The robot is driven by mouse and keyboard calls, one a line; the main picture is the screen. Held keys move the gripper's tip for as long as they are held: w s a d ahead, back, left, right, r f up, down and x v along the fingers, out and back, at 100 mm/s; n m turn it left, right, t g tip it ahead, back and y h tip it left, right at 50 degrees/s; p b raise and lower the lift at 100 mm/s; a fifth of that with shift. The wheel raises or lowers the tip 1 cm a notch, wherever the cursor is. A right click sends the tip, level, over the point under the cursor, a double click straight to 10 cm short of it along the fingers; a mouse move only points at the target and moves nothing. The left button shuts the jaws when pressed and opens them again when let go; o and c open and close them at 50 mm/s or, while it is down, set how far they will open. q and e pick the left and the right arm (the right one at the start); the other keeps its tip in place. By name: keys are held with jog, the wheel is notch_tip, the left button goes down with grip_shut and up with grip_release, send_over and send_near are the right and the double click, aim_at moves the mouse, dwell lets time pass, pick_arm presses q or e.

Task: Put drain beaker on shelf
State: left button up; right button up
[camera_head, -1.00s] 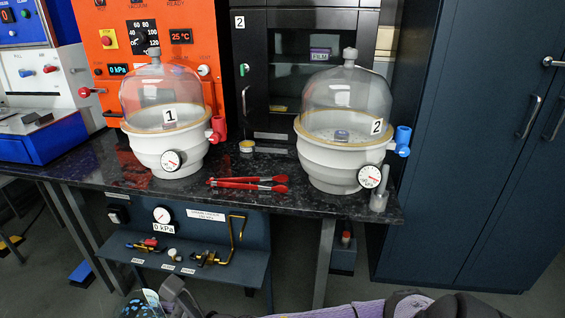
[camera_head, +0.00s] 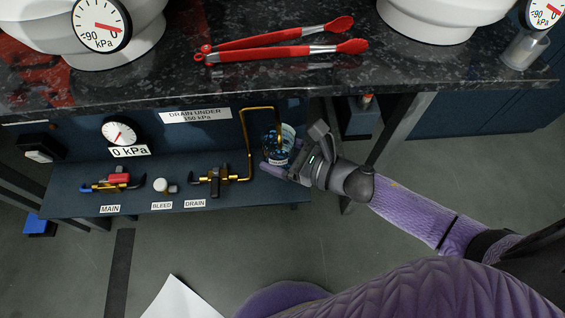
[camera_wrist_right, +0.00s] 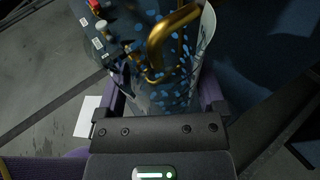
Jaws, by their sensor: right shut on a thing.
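The drain beaker (camera_head: 287,138), clear with blue specks, is at the right end of the blue under-table shelf (camera_head: 90,203), below the bent end of the brass drain pipe (camera_head: 246,130). My right gripper (camera_head: 276,164) is shut on the beaker. In the right wrist view the beaker (camera_wrist_right: 165,85) is between the fingers, and the pipe end (camera_wrist_right: 172,32) overlaps its mouth. The beaker's base is partly hidden by the gripper, so I cannot tell whether it touches the shelf. My left gripper is not in view.
The MAIN (camera_head: 112,181), BLEED (camera_head: 165,186) and DRAIN (camera_head: 215,178) valves line the shelf left of the beaker. The dark table edge (camera_head: 200,97) overhangs above. Red tongs (camera_head: 285,46) lie on the table. A table leg (camera_head: 400,125) stands right of the gripper.

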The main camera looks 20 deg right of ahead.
aim_at(281, 184)
notch_tip(281, 184, down, 11)
jog(key=b, duration=0.7)
jog(key=shift+r, duration=0.45)
jog(key=shift+f, duration=0.2)
jog(key=o, duration=1)
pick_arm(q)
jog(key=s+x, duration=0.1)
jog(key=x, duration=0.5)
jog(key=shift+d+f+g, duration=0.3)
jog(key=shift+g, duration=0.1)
pick_arm(e)
jog(key=shift+o, duration=0.4)
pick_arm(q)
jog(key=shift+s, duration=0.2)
